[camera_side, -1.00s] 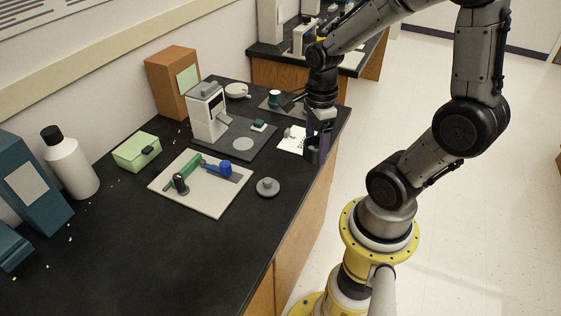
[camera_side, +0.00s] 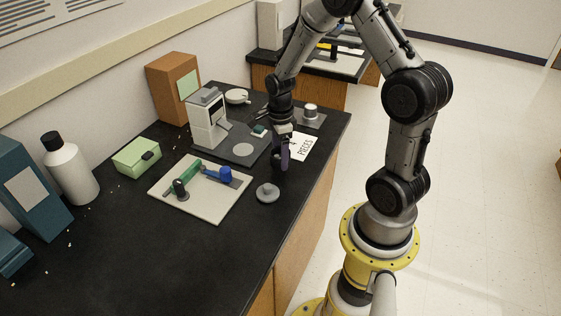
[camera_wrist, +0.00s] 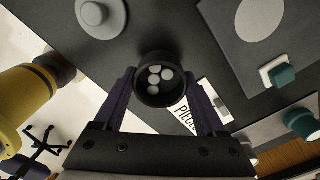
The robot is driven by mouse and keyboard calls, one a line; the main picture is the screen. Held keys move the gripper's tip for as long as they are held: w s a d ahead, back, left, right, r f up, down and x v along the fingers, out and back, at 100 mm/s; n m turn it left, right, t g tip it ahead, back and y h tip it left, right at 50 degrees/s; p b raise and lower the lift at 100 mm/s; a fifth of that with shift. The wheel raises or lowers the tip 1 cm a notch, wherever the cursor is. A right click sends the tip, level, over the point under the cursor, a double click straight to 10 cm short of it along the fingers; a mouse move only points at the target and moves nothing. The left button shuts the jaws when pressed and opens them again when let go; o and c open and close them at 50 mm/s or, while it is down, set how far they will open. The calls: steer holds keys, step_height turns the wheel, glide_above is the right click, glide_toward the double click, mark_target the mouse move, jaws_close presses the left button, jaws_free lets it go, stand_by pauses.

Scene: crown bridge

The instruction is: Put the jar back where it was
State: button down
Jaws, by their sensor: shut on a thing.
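My gripper (camera_side: 282,158) has dark purple fingers and hangs over the black counter, left of the card marked "PIECES" (camera_side: 302,147). In the wrist view, my gripper (camera_wrist: 163,98) is shut on a small dark round jar (camera_wrist: 160,90). The jar is open at the top and holds several pale round pieces. In the side view the jar is hard to make out between the fingers. A grey round lid with a knob (camera_side: 267,192) lies on the counter just in front of my gripper; it also shows in the wrist view (camera_wrist: 100,14).
A white instrument on a dark base (camera_side: 208,118) stands behind. A pale tray (camera_side: 212,200) with green and blue tools lies left of the lid. A grey-white cylinder (camera_side: 310,110) stands on a mat at the back right.

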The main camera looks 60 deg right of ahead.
steer(key=shift+f, duration=1.4)
steer(key=shift+f, duration=0.2)
jaws_free()
